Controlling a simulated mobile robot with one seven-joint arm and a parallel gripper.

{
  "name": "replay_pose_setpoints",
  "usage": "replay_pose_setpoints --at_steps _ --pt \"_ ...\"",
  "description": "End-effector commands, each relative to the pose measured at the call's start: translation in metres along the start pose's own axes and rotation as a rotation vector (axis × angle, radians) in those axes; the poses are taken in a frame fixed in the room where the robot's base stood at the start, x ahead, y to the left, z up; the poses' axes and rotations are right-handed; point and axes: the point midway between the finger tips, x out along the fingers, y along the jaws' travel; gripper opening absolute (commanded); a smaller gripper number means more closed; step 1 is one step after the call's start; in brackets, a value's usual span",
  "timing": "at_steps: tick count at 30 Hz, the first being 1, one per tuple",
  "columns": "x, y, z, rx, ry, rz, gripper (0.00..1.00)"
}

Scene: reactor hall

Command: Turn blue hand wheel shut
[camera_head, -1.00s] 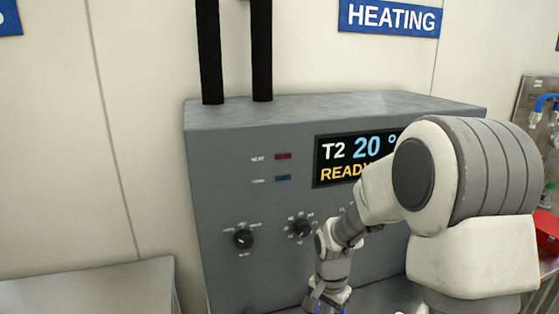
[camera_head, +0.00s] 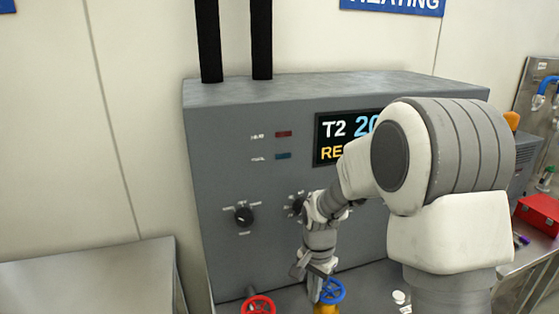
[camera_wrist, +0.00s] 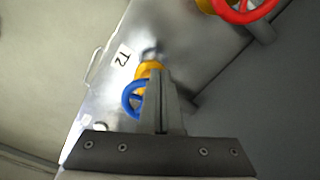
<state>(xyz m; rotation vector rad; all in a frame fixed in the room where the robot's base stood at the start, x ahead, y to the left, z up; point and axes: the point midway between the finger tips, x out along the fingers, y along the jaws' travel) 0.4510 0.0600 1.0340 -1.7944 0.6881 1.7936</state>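The blue hand wheel (camera_head: 331,291) sits on a yellow valve body (camera_head: 326,308) at the bottom of the head view, in front of the grey heating unit. My gripper (camera_head: 313,290) points down just left of the blue wheel and overlaps its left edge in the picture. In the wrist view the blue wheel (camera_wrist: 132,99) lies just left of my gripper fingers (camera_wrist: 162,75), which are together with nothing visible between them. The fingers hide part of the wheel's right side. I cannot tell whether they touch it.
A red hand wheel (camera_head: 258,306) stands left of the blue one; it also shows in the wrist view (camera_wrist: 243,8). The grey heating unit (camera_head: 235,150) with knobs and display rises behind. A red box (camera_head: 539,213) lies on a bench at right. A bare metal table (camera_head: 95,275) is at left.

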Motion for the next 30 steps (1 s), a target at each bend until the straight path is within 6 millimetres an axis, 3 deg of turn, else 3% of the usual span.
replay_pose_setpoints --at_steps 30 --pt "-0.0006 -0.0094 -0.0009 0.0 0.005 -0.001 0.0"
